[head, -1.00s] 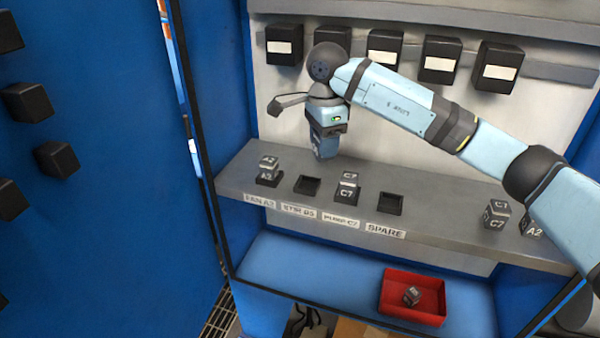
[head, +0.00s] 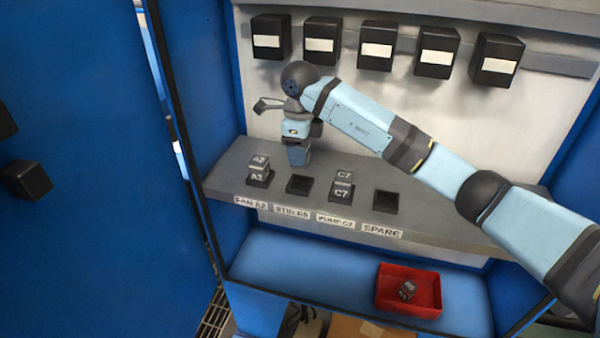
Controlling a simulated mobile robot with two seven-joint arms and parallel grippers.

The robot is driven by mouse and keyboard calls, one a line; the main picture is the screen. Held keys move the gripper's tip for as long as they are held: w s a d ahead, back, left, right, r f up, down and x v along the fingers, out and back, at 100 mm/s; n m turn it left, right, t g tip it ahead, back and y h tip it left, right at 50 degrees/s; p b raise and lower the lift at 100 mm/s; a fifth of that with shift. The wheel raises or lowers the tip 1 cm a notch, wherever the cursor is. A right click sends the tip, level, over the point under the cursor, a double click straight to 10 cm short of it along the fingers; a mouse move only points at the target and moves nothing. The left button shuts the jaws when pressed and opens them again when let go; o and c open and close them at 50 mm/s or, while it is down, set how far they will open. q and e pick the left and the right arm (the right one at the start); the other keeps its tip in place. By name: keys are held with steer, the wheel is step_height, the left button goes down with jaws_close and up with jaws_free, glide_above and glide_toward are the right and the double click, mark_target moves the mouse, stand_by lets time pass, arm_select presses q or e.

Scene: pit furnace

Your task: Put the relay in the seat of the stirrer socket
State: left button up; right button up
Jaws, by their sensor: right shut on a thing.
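The stirrer socket (head: 299,186), labelled STIR B5, is a dark square seat on the grey shelf, second from the left, and looks empty. My right gripper (head: 298,160) points down just behind and above this socket. It is shut on a small block, taken to be the relay, which is mostly hidden by the fingers; its marking cannot be read. The gap between block and seat is hard to judge. My left gripper is not in view.
Relays stand in the FAN A2 (head: 259,170) and PUMP C7 (head: 342,186) sockets on either side. The SPARE socket (head: 385,201) is empty. A red tray (head: 433,292) below holds one small dark block (head: 407,290). Black boxes hang on the back wall.

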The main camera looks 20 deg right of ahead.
mark_target(300, 186)
step_height(300, 186, down, 7)
steer(key=shift+r, duration=0.1)
stand_by(0.3)
steer(key=o, duration=1)
steer(key=shift+f, duration=0.2)
steer(key=shift+c, duration=0.2)
steer(key=shift+r, duration=0.1)
